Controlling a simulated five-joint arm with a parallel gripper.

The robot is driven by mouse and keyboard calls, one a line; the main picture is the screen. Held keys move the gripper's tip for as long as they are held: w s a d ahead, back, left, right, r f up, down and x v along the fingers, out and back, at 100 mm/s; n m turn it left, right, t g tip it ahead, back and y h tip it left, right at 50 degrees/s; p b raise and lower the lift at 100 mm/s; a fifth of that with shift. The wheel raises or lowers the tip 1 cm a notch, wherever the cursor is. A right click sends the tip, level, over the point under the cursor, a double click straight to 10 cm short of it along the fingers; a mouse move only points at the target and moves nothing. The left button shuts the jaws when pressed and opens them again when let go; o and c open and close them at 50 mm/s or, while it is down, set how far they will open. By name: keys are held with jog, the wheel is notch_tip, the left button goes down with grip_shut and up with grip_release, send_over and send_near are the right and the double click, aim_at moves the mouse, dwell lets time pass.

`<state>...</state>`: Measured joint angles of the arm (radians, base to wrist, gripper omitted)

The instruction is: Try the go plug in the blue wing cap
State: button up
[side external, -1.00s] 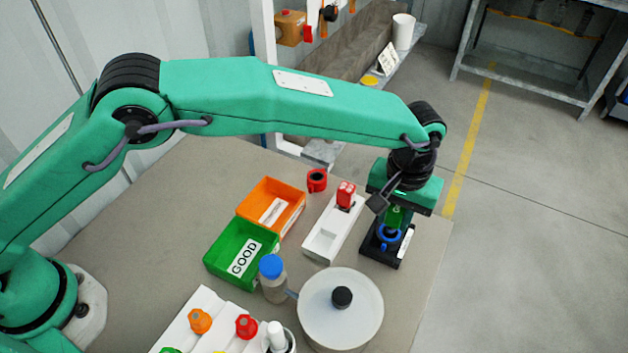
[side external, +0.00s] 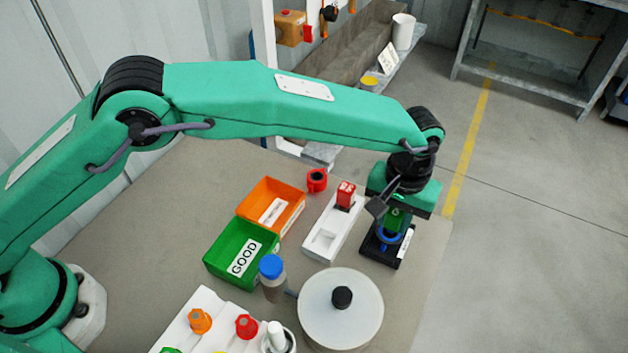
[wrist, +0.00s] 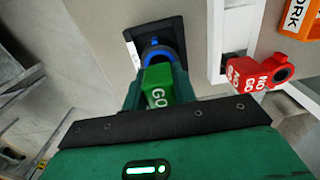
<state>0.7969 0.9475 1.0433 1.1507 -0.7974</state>
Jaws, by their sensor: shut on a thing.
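The green go plug (wrist: 158,95), marked GO, is between the jaws of my gripper (side external: 393,222), which is shut on it. The blue wing cap (side external: 388,238) sits in a black holder (side external: 381,257) on the table. It also shows in the wrist view (wrist: 158,52), just beyond the go plug. The plug is right over the cap, and its lower end is hidden, so I cannot tell whether it is inside the cap's bore. A red no-go plug (side external: 345,195) stands in a white rack (side external: 322,241) left of the holder.
A green GOOD bin (side external: 222,268) and an orange bin (side external: 254,199) stand further left. A red ring-shaped part (side external: 317,180) lies behind the rack. A round white turntable (side external: 318,318), a blue-capped bottle (side external: 272,279) and a white tray of caps (side external: 190,338) are in front.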

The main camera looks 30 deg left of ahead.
jog(key=shift+f, duration=0.6)
dwell(0.9)
dwell(0.6)
jog(key=o, duration=1.1)
jog(key=shift+r, duration=0.1)
